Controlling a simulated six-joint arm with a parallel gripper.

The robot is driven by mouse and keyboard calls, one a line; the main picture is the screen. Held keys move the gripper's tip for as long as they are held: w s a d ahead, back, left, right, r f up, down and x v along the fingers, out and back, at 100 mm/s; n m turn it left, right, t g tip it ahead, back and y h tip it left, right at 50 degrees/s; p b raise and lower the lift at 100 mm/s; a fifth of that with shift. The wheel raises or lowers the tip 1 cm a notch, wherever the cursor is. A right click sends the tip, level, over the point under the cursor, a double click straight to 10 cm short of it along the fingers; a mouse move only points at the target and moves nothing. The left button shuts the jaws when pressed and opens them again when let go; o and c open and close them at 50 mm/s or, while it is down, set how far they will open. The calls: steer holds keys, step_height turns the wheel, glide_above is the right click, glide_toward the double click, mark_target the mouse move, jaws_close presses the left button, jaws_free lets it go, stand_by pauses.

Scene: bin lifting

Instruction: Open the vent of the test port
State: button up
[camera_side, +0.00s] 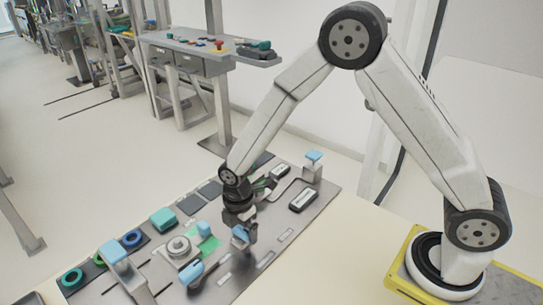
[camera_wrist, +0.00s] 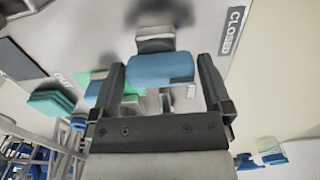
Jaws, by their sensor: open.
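A light blue handle (camera_side: 240,236) stands on a dark mount on the grey work plate, right under my gripper (camera_side: 240,222). In the wrist view the blue handle (camera_wrist: 162,69) lies between the two fingers, with a gap visible on each side. My gripper is open. A label reading CLOSED (camera_wrist: 234,30) lies on the plate near the handle. Which fitting is the test port's vent is not certain from the frames; the handle's lower part is partly hidden.
A second blue handle (camera_side: 192,272) and a round metal fitting (camera_side: 179,247) stand left of my gripper. Green-blue block (camera_side: 163,218), coloured rings (camera_side: 131,239) and two blue-topped posts (camera_side: 313,157) (camera_side: 112,252) are also on the plate. Dark labelled blocks (camera_side: 303,199) lie at right.

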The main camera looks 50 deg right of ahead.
steer(key=c, duration=1)
steer(key=shift+o, duration=0.2)
steer(key=shift+m, duration=0.4)
steer(key=m, duration=0.4)
steer(key=shift+a, duration=0.1)
steer(key=m, duration=0.4)
steer(key=shift+w+m, duration=0.1)
steer(key=shift+m, duration=0.3)
steer(key=m, duration=0.4)
steer(key=shift+w+a+r+m, duration=0.1)
steer(key=shift+m, duration=2.1)
